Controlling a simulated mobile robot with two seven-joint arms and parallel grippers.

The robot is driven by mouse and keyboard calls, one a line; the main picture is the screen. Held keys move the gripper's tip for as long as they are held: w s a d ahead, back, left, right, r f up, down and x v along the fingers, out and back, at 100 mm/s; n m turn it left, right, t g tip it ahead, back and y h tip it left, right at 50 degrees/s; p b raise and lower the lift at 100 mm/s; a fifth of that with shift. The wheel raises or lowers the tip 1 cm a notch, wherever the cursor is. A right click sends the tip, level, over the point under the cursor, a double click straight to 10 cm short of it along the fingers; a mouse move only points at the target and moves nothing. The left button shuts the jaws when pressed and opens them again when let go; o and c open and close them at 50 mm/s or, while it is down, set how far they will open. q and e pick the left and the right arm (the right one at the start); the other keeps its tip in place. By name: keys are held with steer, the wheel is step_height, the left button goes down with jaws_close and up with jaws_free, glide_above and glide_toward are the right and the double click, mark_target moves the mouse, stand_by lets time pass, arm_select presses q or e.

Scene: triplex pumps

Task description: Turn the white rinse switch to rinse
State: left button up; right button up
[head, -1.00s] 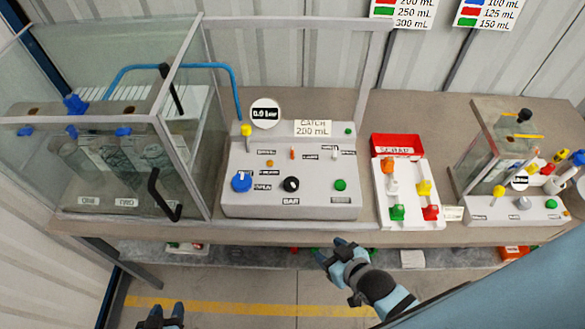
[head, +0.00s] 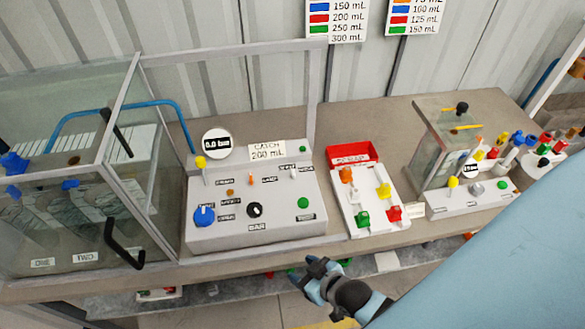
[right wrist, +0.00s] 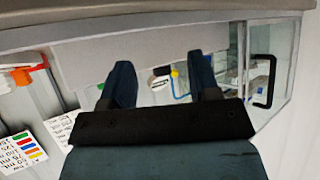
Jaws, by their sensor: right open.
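The grey control panel (head: 215,237) stands on the bench, left of centre in the head view. A small white switch (head: 293,172) stands upright between two labels at its upper right; the label text is too small to read surely. My right gripper (head: 306,270) is open and empty, in front of the bench edge, below and right of the panel and well apart from the switch. In the right wrist view, the spread fingers of my right gripper (right wrist: 163,82) have nothing between them. My left gripper is out of view.
The panel also carries a blue knob (head: 204,216), a black knob (head: 254,210), a yellow-topped lever (head: 201,163) and a round gauge (head: 216,143). A glass cabinet with a black handle (head: 123,245) is at left. A white valve board (head: 352,212) and red tray (head: 352,152) are at right.

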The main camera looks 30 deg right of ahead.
steer(key=shift+o, duration=1.3)
steer(key=w+a+r+n+t+y+b, duration=0.2)
steer(key=w+r+n+t+b, duration=0.25)
steer(key=w, duration=0.45)
steer(key=w+a+r+n+g+y+b, duration=0.15)
steer(key=w+a+r+n+y, duration=0.25)
steer(key=r+n+y, duration=0.4)
steer(key=w+a+r+n+g+y+b, duration=0.15)
steer(key=w+a+r+n+y, duration=0.3)
steer(key=n, duration=0.65)
steer(key=n+g+h+b, duration=1.2)
steer(key=n+h, duration=0.5)
steer(key=n, duration=0.7)
glide_toward(293, 170)
steer(key=shift+m, duration=0.25)
step_height(293, 170, down, 9)
steer(key=shift+w+a+r+p, duration=0.1)
steer(key=shift+a+p, duration=0.1)
steer(key=shift+p, duration=0.3)
steer(key=shift+f, duration=0.5)
